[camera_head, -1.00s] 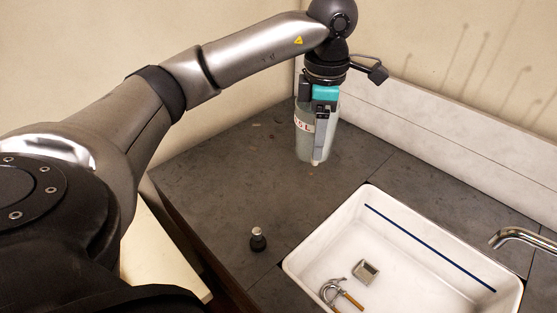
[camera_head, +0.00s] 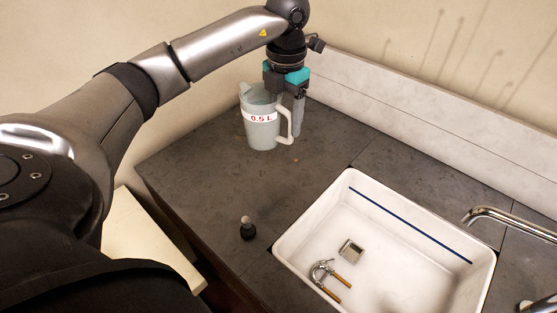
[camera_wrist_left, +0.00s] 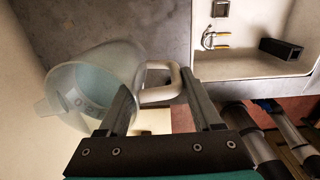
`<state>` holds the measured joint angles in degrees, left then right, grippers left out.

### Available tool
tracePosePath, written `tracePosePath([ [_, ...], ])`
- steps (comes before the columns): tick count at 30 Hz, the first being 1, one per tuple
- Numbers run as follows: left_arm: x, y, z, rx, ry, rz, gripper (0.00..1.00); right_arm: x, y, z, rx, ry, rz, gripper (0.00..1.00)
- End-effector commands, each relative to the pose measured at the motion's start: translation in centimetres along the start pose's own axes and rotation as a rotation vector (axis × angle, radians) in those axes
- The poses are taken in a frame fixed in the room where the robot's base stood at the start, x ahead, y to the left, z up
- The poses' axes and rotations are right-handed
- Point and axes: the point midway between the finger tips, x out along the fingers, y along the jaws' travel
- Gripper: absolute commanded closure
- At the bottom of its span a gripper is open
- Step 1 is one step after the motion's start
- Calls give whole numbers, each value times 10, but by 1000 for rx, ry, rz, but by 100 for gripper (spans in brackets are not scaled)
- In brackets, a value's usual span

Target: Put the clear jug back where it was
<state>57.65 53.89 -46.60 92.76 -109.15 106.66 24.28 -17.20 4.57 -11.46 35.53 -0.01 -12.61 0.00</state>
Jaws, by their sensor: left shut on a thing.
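The clear jug (camera_head: 262,130), with a red "0.5 L" mark on a white band, is upright over the back left of the dark counter. Its handle points right, towards my left gripper (camera_head: 297,118). The left gripper is shut on the handle, with its fingers pointing down. In the left wrist view the jug (camera_wrist_left: 95,75) is at the left, and its pale handle (camera_wrist_left: 160,92) lies between the fingers (camera_wrist_left: 158,95). I cannot tell whether the jug's base touches the counter. My right gripper is out of view.
A white sink (camera_head: 318,208) with a clamp-like tool (camera_head: 322,272) and a small metal block (camera_head: 350,250) inside is at the lower right. A small dark stopper (camera_head: 247,229) stands on the counter (camera_head: 195,165) left of it. A tap (camera_head: 505,222) is at the right.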

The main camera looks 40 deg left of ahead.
Motion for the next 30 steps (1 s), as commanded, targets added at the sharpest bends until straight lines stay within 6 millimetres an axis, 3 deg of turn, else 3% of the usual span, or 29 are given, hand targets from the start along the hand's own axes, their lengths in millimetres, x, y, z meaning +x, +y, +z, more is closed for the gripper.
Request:
tracePosePath([
  [6,57,-1,-1,2,4,0,100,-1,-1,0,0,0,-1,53],
  [12,96,-1,0,2,0,0,100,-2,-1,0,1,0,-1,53],
  [20,114,-2,1,2,-3,1,100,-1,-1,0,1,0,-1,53],
  [27,147,-2,0,2,-1,0,100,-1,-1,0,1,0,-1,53],
  [30,152,-2,0,2,-3,1,100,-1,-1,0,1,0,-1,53],
])
